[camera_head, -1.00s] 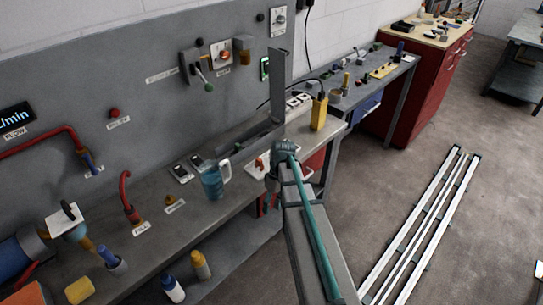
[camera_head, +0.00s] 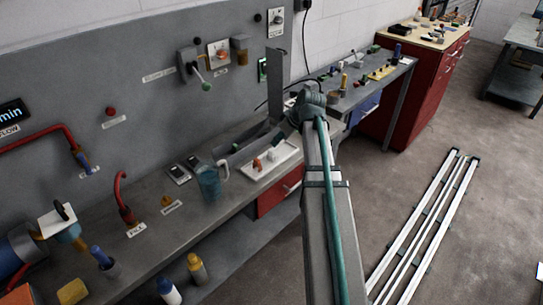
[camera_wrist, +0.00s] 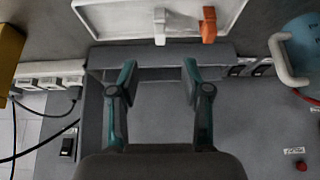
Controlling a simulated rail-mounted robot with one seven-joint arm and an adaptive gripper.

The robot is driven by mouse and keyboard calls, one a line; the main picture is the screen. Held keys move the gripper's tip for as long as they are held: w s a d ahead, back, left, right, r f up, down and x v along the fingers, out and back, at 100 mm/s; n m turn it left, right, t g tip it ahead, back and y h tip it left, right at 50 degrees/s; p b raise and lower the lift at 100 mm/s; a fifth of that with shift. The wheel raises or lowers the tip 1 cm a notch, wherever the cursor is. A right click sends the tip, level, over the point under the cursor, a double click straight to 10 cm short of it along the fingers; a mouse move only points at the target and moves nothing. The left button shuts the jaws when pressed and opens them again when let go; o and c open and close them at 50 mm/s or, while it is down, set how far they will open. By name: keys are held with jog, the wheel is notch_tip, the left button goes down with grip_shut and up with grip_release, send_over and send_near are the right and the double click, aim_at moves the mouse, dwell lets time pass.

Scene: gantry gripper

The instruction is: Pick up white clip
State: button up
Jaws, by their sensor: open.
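The white clip (camera_head: 272,156) stands in a shallow white tray (camera_head: 290,158) on the workbench, next to an orange clip (camera_head: 257,164). In the wrist view the white clip (camera_wrist: 160,26) is at top centre, with the orange clip (camera_wrist: 208,25) just right of it. My gripper (camera_wrist: 160,78) is open and empty, its teal-padded fingers apart below the tray in that picture. The white clip lies beyond the fingertips, roughly in line with the gap and apart from them. In the head view my arm hides the fingers.
A grey bar (camera_wrist: 158,54) crosses the wrist view between fingers and tray. A blue mug (camera_head: 208,182) stands left of the tray. A yellow object (camera_wrist: 10,55) and white sockets (camera_wrist: 45,83) with cables are at the wrist view's left.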

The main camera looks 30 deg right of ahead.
aim_at(271, 150)
jog(key=shift+p+x, duration=1.85)
jog(key=shift+x, duration=3.2)
grip_shut()
